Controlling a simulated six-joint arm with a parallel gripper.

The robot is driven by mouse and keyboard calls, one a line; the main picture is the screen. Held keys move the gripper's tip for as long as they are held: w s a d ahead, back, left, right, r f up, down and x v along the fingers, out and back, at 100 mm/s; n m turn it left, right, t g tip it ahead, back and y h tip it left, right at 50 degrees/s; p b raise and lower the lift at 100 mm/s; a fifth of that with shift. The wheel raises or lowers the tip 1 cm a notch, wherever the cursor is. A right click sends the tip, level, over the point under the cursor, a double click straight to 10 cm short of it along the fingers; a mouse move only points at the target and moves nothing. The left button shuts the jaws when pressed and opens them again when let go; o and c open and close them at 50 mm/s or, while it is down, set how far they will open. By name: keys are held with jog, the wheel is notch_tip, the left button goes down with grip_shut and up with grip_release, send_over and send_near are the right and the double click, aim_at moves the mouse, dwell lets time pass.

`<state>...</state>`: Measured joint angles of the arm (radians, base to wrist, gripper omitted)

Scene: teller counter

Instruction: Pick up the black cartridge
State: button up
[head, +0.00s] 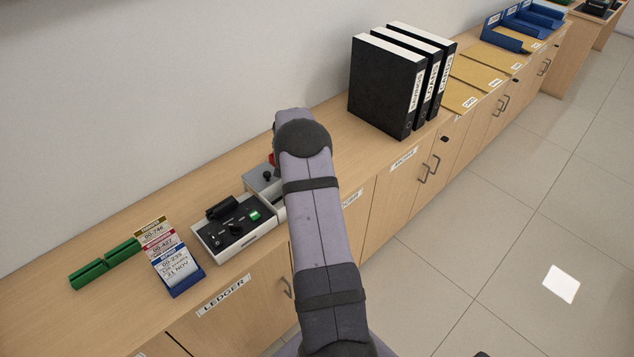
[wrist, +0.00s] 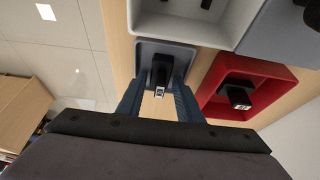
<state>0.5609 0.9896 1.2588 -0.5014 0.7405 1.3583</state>
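In the wrist view a black block (wrist: 161,70) with a small white printed mark on its near end stands in a small grey tray (wrist: 183,51); it looks like the black cartridge. My gripper (wrist: 162,90) has its two blue-grey fingers apart, one on each side of this block. A narrow gap seems to show beside the block, and I see no clear contact. A similar black block (wrist: 238,96) with a white mark sits in a red tray (wrist: 212,85). In the head view my arm hides the gripper and the block between its fingers.
A light grey bin (wrist: 190,32) with dark items adjoins the grey tray. In the head view a white device (head: 236,236) with a black panel stands left of my arm, near a card holder (head: 184,281) and green bars (head: 105,264). Black binders (head: 385,85) stand behind, to the right.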

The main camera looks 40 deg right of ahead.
jog(key=c, duration=0.8)
notch_tip(320, 180, up, 10)
jog(key=shift+b, duration=0.95)
jog(key=shift+a, duration=0.1)
jog(key=n, duration=0.1)
jog(key=a+n+t+p, duration=0.1)
jog(key=n, duration=0.2)
jog(key=shift+s+a+f+n+t+y+p, duration=0.2)
jog(key=shift+s+n+t+y+p, duration=0.1)
jog(key=shift+t+p, duration=0.1)
jog(key=a+n+y+p, duration=0.2)
jog(key=a+n+p, duration=0.1)
jog(key=n, duration=0.7)
jog(key=w+a+r+n+g+y+p, duration=0.1)
jog(key=a+n+y+p, duration=0.2)
jog(key=n, duration=0.8)
jog(key=a+n+y+p, duration=0.3)
jog(key=a+n, duration=0.2)
jog(key=n, duration=0.5)
jog(key=shift+w+a+r+g, duration=0.2)
jog(key=shift+w+a+g, duration=0.1)
jog(key=shift+g, duration=0.1)
